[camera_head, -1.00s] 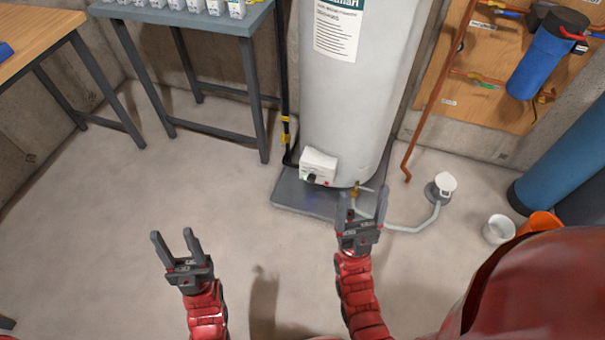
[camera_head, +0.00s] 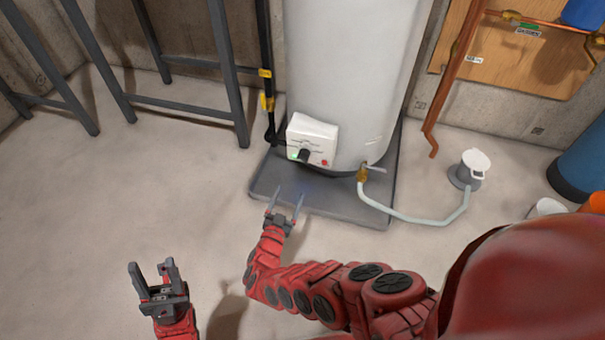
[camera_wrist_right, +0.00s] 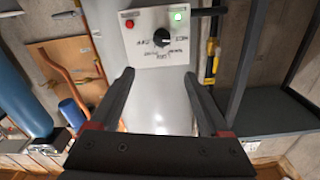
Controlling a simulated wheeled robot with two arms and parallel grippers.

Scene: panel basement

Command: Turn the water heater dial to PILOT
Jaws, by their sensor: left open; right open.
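The white water heater (camera_head: 345,60) stands on a grey tray (camera_head: 330,203). Its white control box (camera_head: 318,133) is low on the tank front, with a black dial (camera_head: 304,155), a green light and a red button. My right gripper (camera_head: 287,196) is open and empty, in front of and below the box, apart from the dial. In the right wrist view the dial (camera_wrist_right: 162,37) shows beyond and between the open fingers (camera_wrist_right: 160,74); the markings around it are too blurred to read surely. My left gripper (camera_head: 152,268) is open and empty over the floor at lower left.
A brass drain valve (camera_head: 362,173) with a pale hose (camera_head: 430,220) runs right to a white-topped floor fitting (camera_head: 475,163). A black and yellow pipe (camera_head: 266,90) rises left of the box. Dark table legs (camera_head: 232,80) stand at left.

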